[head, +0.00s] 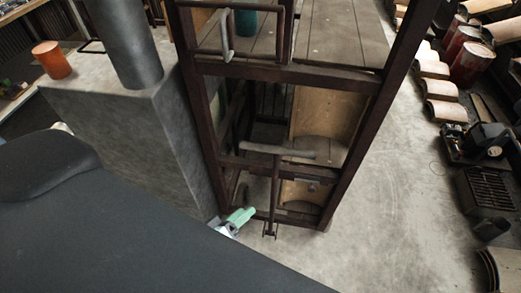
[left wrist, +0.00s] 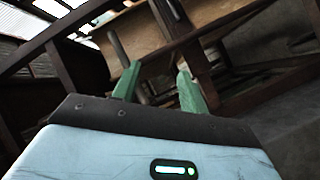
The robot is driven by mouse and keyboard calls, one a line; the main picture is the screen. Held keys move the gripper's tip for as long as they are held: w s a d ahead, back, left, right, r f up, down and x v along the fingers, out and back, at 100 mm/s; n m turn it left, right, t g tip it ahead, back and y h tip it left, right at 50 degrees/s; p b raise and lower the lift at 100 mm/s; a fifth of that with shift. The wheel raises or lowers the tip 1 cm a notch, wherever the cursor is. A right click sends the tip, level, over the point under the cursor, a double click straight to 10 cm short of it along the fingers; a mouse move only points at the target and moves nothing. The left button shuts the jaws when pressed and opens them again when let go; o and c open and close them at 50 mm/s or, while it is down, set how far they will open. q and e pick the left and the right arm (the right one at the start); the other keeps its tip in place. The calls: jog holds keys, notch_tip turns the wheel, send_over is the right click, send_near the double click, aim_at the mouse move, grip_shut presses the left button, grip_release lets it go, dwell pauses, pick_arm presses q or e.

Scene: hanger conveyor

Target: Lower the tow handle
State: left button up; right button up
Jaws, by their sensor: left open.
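The tow handle (head: 275,185) is a T-shaped metal bar at the near end of a dark brown metal-framed cart (head: 212,130). Its grey crossbar lies level, and its shaft stands roughly upright, running down to a fork near the floor. My left gripper (head: 243,216) has green fingers and is low, just left of the shaft's lower part. It appears apart from the handle. In the left wrist view the gripper (left wrist: 157,84) is open, with nothing between its fingers. Grey rods and the cart frame show beyond them; I cannot tell which rod is the handle. My right gripper is not in view.
A grey concrete block (head: 130,110) with a thick pipe (head: 125,40) stands close left of the cart. An orange pot (head: 52,60) is farther left. Curved tiles and machinery (head: 485,140) line the right. The floor (head: 400,200) right of the cart is clear.

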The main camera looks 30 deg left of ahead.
aim_at(255, 147)
pick_arm(q)
jog(key=shift+w+a+r+n+t+y+b, duration=0.2)
jog(key=shift+w+a+r+n+t, duration=0.85)
jog(key=shift+w, duration=1.95)
jog(key=shift+w+a+r+n+t+y+b, duration=0.1)
jog(key=shift+w+a+r+n+t+y, duration=0.35)
jog(key=shift+w+r+n, duration=1.85)
jog(key=shift+w+a+r+n+t+y+b, duration=0.2)
jog(key=shift+w+a+n+t, duration=0.65)
jog(key=shift+w, duration=2.85)
grip_shut()
